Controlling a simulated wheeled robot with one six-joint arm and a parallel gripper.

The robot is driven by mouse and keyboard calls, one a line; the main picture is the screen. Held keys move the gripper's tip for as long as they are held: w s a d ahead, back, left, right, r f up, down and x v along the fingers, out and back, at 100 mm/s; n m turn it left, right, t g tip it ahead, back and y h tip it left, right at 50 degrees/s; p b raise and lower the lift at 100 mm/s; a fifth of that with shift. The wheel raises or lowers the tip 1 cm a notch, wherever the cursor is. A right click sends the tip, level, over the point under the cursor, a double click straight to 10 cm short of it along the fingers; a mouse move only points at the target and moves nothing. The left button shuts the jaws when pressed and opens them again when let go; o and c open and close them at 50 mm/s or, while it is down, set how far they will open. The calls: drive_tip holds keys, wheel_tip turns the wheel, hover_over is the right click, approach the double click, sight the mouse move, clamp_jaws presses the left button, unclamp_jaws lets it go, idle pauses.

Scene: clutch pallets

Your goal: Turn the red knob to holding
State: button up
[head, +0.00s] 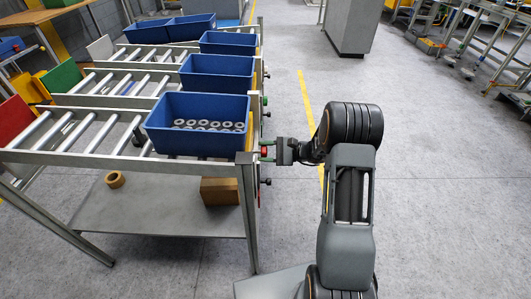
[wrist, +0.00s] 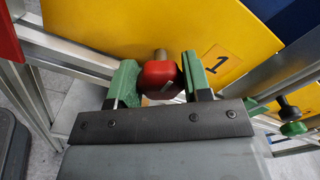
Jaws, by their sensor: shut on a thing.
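The red knob (wrist: 160,74) sits on a short shaft in front of a yellow plate marked 1 (wrist: 215,58). It bears a small light mark, but I cannot tell which setting that shows. My gripper (wrist: 161,82) has green fingers on both sides of the knob and is shut on it. In the head view, my gripper (head: 269,150) reaches in from the right to the end of the nearest roller rack. The knob is mostly hidden there between the fingers.
A blue bin (head: 197,140) of grey rings stands on the rack above the knob. A green knob (wrist: 293,129) is at right in the wrist view. A brown box (head: 220,191) and a tape roll (head: 115,180) lie on the lower shelf. The floor (head: 420,180) at right is clear.

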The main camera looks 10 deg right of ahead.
drive_tip(key=shift+w+d+r, duration=0.1)
drive_tip(key=o, duration=1.1)
drive_tip(key=shift+d, duration=0.1)
drive_tip(key=shift+c, duration=0.2)
drive_tip(key=shift+o, duration=1.1)
drive_tip(key=shift+a, duration=0.2)
drive_tip(key=shift+d, duration=0.1)
drive_tip(key=v, duration=1.3)
drive_tip(key=shift+d+p, duration=0.3)
drive_tip(key=shift+p, duration=0.05)
